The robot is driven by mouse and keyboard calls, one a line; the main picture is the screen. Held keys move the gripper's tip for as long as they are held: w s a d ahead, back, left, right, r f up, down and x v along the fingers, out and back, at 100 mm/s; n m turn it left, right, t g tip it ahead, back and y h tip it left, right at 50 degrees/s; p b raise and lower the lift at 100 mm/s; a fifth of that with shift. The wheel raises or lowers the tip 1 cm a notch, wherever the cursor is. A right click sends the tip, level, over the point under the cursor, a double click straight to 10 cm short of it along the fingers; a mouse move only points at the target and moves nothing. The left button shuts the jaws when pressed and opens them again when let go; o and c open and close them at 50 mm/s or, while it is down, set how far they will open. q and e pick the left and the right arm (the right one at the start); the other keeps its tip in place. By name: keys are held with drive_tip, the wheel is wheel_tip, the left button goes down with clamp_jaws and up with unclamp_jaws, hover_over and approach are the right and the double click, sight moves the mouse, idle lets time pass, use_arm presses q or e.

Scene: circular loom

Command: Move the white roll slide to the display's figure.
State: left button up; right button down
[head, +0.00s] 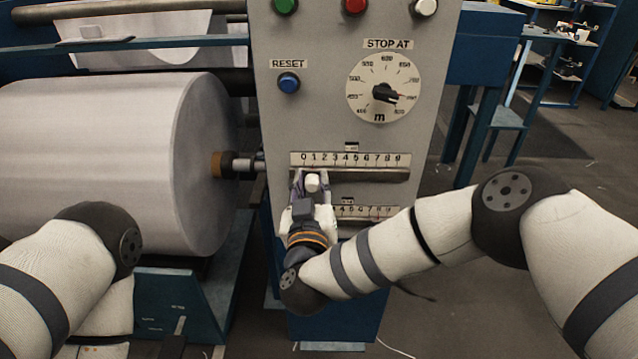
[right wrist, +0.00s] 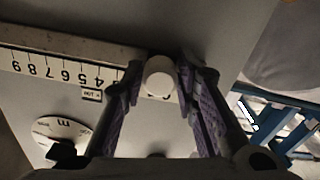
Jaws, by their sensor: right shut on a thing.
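The grey panel carries an upper scale (head: 350,160) marked 0 to 9 with a rail (head: 370,175) under it. A white slide knob (head: 313,183) is at the rail's left part, roughly below the 1. My right gripper (head: 312,185) is shut on this knob; in the right wrist view the round white knob (right wrist: 159,76) sits between the two fingers. A lower scale (head: 368,211) is partly hidden behind my gripper; any knob on its left part is hidden. No display with a readable figure is in view. My left gripper is out of view; only its arm shows.
The panel also has a STOP AT dial (head: 384,88), a blue RESET button (head: 288,82) and green, red and white buttons at the top. A large white roll (head: 110,150) on a shaft is left of the panel. Blue frames and a small table (head: 497,120) stand at right.

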drive_tip(key=shift+d, duration=0.15)
drive_tip(key=c, duration=1.3)
unclamp_jaws()
drive_tip(key=shift+c, duration=0.2)
drive_tip(key=s, duration=1.2)
